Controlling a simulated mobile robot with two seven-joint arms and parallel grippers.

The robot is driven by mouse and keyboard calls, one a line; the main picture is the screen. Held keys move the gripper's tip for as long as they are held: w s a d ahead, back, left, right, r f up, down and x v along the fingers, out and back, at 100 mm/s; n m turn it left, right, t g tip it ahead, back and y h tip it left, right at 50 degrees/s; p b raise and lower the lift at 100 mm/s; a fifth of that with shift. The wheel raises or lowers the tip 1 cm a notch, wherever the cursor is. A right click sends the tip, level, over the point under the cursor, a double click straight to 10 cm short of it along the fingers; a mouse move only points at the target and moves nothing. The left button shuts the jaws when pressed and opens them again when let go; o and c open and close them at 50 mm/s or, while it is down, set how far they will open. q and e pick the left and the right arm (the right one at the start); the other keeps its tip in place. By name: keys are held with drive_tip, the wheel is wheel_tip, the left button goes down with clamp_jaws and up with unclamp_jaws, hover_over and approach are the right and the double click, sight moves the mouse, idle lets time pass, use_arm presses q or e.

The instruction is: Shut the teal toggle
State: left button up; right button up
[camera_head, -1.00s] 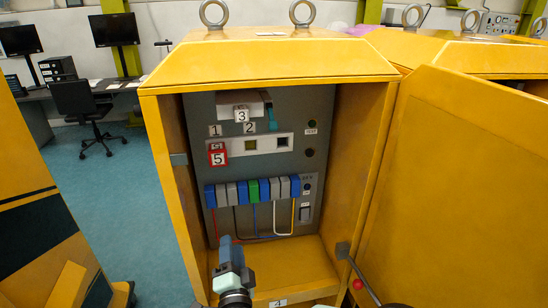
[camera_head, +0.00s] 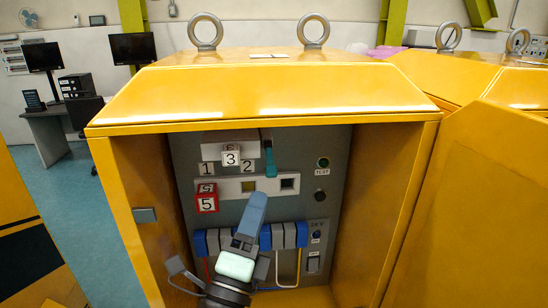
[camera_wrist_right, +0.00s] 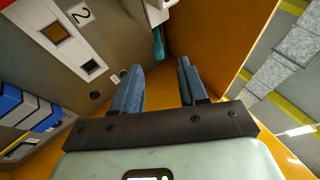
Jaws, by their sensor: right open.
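The teal toggle (camera_head: 270,159) is a handle on the right side of a white block (camera_head: 228,144) high on the grey panel inside the yellow cabinet. It hangs down, tilted slightly. My right gripper (camera_head: 254,207) is in front of the panel, below the toggle and apart from it. In the right wrist view the toggle (camera_wrist_right: 158,46) shows beyond the gap between my open blue fingers (camera_wrist_right: 158,78), and nothing is between them. My left gripper is out of view.
Numbered tags and a red block marked 5 (camera_head: 207,203) sit left of the toggle. A row of blue and grey terminals (camera_head: 290,235) is below, partly hidden by my gripper. The cabinet's side walls (camera_head: 402,200) and its open door (camera_head: 475,200) bound the right side.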

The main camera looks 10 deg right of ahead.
sight(271, 167)
drive_tip(key=p+x, duration=0.3)
drive_tip(key=x, duration=0.7)
drive_tip(key=shift+w+d, duration=0.1)
drive_tip(key=shift+w, duration=0.2)
clamp_jaws()
